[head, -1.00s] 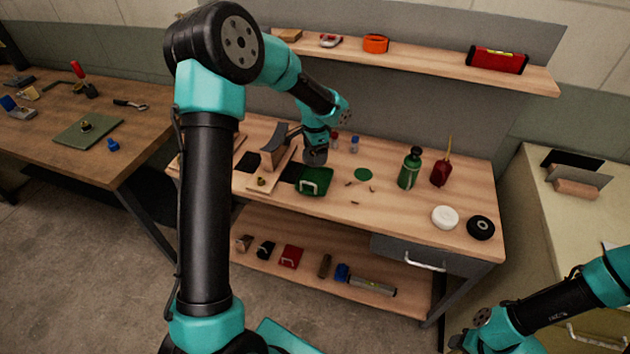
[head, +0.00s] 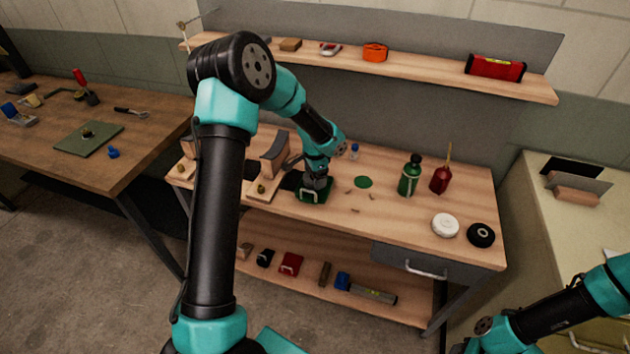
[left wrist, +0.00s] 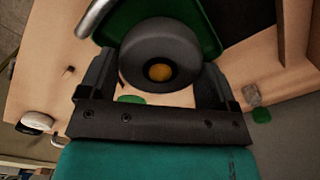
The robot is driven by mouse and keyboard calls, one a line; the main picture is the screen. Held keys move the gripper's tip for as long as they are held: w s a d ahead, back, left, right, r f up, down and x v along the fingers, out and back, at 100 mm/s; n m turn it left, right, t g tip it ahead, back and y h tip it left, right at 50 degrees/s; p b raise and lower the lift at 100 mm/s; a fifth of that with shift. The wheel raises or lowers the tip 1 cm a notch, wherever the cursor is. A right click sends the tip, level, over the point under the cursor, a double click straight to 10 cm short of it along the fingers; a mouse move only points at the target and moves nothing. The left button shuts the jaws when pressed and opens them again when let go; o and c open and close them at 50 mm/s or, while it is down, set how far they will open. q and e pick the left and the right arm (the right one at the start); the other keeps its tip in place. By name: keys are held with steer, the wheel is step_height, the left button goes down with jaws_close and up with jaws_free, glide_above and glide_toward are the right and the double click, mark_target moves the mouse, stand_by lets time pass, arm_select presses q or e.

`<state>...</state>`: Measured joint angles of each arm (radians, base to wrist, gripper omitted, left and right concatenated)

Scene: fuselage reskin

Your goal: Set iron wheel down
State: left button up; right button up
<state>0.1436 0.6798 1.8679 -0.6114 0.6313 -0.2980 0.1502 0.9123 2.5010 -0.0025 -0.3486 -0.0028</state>
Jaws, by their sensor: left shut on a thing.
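My left gripper (head: 317,172) is shut on the iron wheel, a dark grey round piece with a brass-coloured centre, seen closely in the left wrist view (left wrist: 152,42). The wheel sits between the two fingers (left wrist: 157,80). Gripper and wheel are right over the green tray (head: 326,196) with a pale handle on the workbench; it also shows behind the wheel in the left wrist view (left wrist: 207,35). I cannot tell whether the wheel touches the tray. My right arm shows at the lower right, its gripper out of frame.
Right of the tray are a flat green disc (head: 363,182), small bits, a green bottle (head: 409,178), a red oil can (head: 440,180), a white round piece (head: 445,225) and a black one (head: 481,235). A wooden stand (head: 275,157) stands to the left. A shelf (head: 430,72) runs above.

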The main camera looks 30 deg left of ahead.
arm_select(q)
steer(key=shift+f, duration=1.4)
steer(key=shift+f, duration=0.15)
steer(key=o, duration=1)
steer(key=shift+o, duration=0.2)
step_height(320, 180, up, 12)
steer(key=shift+r, duration=0.15)
